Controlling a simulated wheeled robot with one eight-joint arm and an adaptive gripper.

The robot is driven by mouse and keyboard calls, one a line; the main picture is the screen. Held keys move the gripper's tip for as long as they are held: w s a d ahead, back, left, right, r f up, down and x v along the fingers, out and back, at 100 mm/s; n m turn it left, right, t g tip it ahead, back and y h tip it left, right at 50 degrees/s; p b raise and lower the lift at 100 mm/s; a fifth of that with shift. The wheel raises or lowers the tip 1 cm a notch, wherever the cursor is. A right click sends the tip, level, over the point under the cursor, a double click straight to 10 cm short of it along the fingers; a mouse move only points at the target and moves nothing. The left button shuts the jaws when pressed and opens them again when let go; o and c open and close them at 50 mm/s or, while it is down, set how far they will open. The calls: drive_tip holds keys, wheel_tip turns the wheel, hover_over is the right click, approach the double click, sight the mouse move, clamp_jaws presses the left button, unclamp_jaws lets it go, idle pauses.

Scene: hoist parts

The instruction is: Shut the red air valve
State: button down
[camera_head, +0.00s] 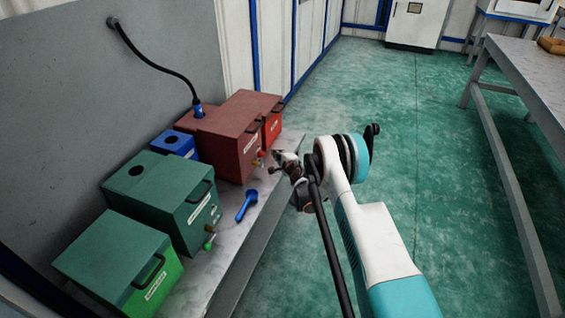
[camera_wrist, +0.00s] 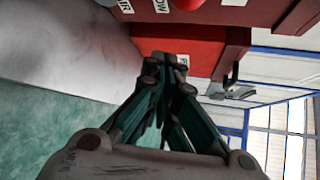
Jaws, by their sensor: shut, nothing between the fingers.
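The red air valve shows as a small red knob (camera_head: 262,153) on the front of the red box (camera_head: 232,130) in the head view. In the wrist view, part of a red rounded knob (camera_wrist: 187,4) is cut off by the top edge, beside white labels. My gripper (camera_head: 278,157) is just right of the knob in the head view. In the wrist view, its fingertips (camera_wrist: 168,60) are together and empty, in front of a lower red face (camera_wrist: 198,52). I cannot tell whether they touch it. The valve's handle position is not clear.
Two green boxes (camera_head: 165,190) (camera_head: 115,262) stand left on the grey bench (camera_head: 235,235), with a green knob (camera_head: 209,241) at one. A blue-handled tool (camera_head: 246,204) lies on the bench. A black hose (camera_head: 155,62) hangs behind.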

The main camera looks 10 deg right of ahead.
drive_tip(key=a, duration=0.1)
drive_tip(key=s+a+r, duration=0.1)
drive_tip(key=a, duration=0.1)
drive_tip(key=shift+s+a+r, duration=0.15)
drive_tip(key=shift+s+a, duration=0.05)
drive_tip(key=shift+s, duration=0.2)
